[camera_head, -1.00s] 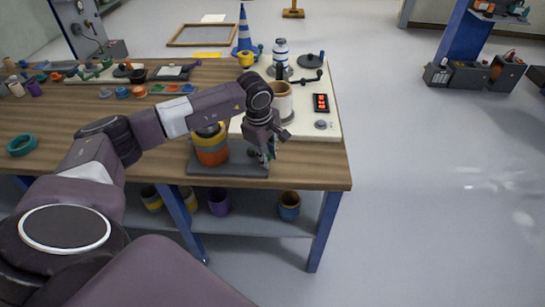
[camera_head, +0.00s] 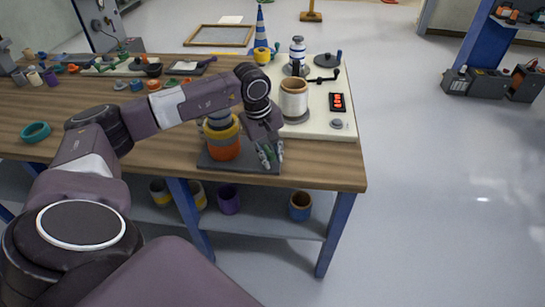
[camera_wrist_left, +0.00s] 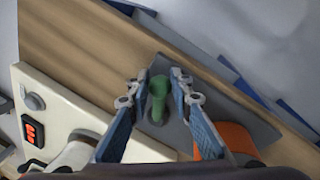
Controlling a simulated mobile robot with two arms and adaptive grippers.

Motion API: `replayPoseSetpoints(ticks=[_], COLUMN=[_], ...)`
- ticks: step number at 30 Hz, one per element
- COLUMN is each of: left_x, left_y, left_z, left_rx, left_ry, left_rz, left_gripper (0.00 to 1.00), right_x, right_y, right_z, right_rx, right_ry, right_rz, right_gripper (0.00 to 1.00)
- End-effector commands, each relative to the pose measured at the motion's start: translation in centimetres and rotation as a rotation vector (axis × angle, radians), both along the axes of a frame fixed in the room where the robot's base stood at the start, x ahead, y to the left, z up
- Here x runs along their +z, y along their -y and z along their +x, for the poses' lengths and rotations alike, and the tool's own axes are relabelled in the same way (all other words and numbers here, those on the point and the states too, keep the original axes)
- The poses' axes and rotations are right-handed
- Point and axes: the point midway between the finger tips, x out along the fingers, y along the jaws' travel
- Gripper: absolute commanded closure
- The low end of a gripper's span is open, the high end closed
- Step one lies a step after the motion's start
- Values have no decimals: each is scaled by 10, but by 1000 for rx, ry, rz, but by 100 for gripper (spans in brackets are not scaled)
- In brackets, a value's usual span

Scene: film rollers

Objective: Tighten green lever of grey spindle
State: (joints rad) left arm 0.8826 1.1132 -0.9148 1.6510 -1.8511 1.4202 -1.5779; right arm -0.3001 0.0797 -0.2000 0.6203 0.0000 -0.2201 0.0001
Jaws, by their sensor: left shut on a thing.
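The green lever (camera_wrist_left: 159,86) stands on the dark grey base plate (camera_wrist_left: 177,132) in the left wrist view. The plate (camera_head: 210,165) also shows at the table's front edge in the head view. An orange and yellow roller (camera_head: 224,146) stands upright on it, and a grey spindle top (camera_head: 219,119) shows above the roller. My left gripper (camera_head: 268,158) is over the plate's right end. In the left wrist view its fingers (camera_wrist_left: 160,78) are on either side of the green lever, shut on it. The fingers mostly hide the lever in the head view. My right gripper is not in view.
A cream board (camera_head: 335,127) to the right carries a white and brown roller (camera_head: 294,98), a black crank and a red-buttoned box (camera_head: 338,102). A teal ring (camera_head: 35,132) lies at the left. Several rollers stand on the shelf below.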

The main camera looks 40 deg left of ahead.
Motion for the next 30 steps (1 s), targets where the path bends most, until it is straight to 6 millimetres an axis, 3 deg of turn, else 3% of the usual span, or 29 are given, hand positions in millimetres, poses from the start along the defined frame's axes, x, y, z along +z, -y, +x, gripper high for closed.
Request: replayPoseSetpoints(ticks=[6, 7, 11, 22, 26, 30], left_x=[1, 1, 1, 6, 23, 54], left_y=[-1, -1, -1, -1, -3, -6], left_z=[1, 1, 1, 0, -3, -8], left_rx=[2, 3, 3, 3, 5, 5], left_ry=[2, 2, 2, 2, 3, 6], left_rz=[1, 0, 0, 0, 1, 1], left_gripper=[100, 78, 64, 63, 63, 63], right_x=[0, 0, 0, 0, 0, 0], right_y=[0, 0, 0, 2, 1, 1], right_z=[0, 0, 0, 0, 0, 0], right_rx=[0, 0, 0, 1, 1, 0], right_ry=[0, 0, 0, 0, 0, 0], right_rz=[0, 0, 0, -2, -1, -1], right_gripper=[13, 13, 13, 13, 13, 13])
